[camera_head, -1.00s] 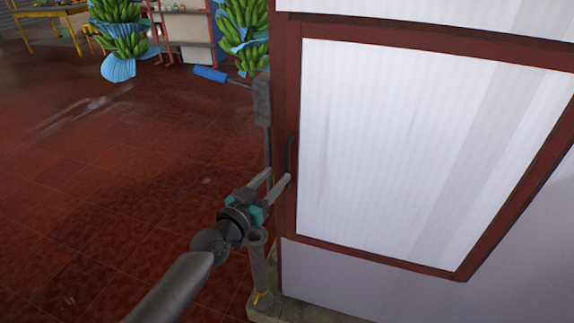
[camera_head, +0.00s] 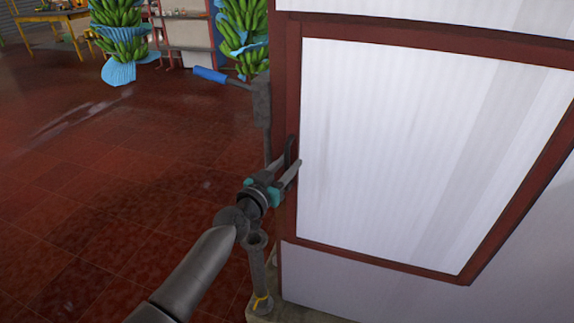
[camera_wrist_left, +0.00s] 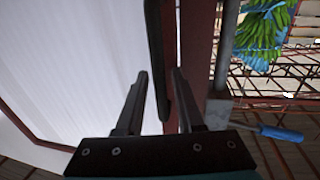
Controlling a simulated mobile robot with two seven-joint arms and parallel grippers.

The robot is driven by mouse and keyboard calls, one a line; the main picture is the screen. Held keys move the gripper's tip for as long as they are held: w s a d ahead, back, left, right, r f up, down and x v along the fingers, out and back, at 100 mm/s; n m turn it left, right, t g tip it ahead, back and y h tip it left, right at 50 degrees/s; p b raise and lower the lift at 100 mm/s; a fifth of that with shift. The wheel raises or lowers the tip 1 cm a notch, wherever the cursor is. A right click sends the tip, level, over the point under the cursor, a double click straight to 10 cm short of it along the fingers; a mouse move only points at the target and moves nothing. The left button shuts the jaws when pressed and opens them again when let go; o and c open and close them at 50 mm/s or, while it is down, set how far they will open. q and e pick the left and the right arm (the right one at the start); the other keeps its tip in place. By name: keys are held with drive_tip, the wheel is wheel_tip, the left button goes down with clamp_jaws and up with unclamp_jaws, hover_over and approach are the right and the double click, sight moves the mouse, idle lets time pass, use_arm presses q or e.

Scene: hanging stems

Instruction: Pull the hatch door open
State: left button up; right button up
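The hatch door (camera_head: 430,150) is a large white ribbed panel in a dark red frame, and it looks closed. Its dark bar handle (camera_head: 289,149) stands upright on the left side of the frame. My left gripper (camera_head: 290,162) is at the handle, with its two grey fingers apart. My right gripper is in neither view.
A grey post with a blue-handled lever (camera_head: 210,75) stands just left of the door frame. Banana bunches (camera_head: 122,40) hang at the back, near a yellow table (camera_head: 50,20). The red tiled floor (camera_head: 110,190) on the left is clear.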

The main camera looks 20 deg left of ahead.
use_arm(q)
clamp_jaws()
idle(1.1)
